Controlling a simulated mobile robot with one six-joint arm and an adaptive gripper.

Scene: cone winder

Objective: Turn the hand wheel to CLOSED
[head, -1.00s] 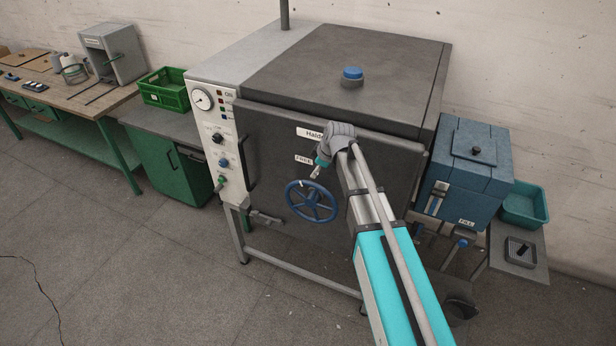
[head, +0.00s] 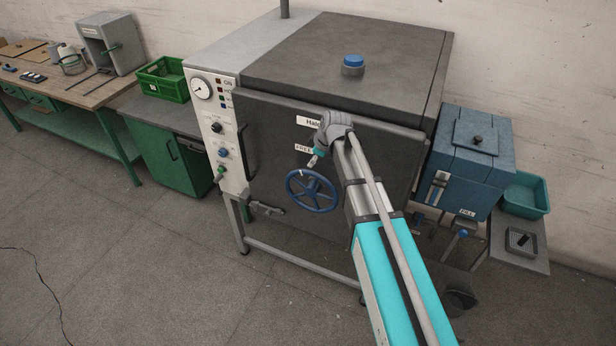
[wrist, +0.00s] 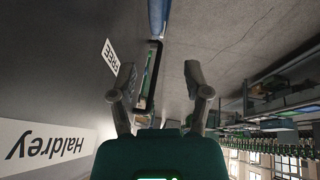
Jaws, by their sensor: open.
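The blue spoked hand wheel (head: 312,191) is on the dark front door (head: 270,150) of the large grey machine. A white label reading FREE (head: 303,148) is just above it. My gripper (head: 313,162) is in front of the door, close to the wheel's upper rim, and looks apart from it. In the wrist view my gripper (wrist: 162,68) has its two fingers spread with nothing between them. Part of the blue wheel (wrist: 158,18) shows beyond the fingertips there. No CLOSED marking is readable, and the wheel's turned position cannot be told.
A control panel (head: 212,135) with gauge and knobs is left of the door. A dark handle (head: 253,158) stands at the door's left side. A blue box unit (head: 465,165) is at the right. A green crate (head: 163,80) is at the left. The floor in front is open.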

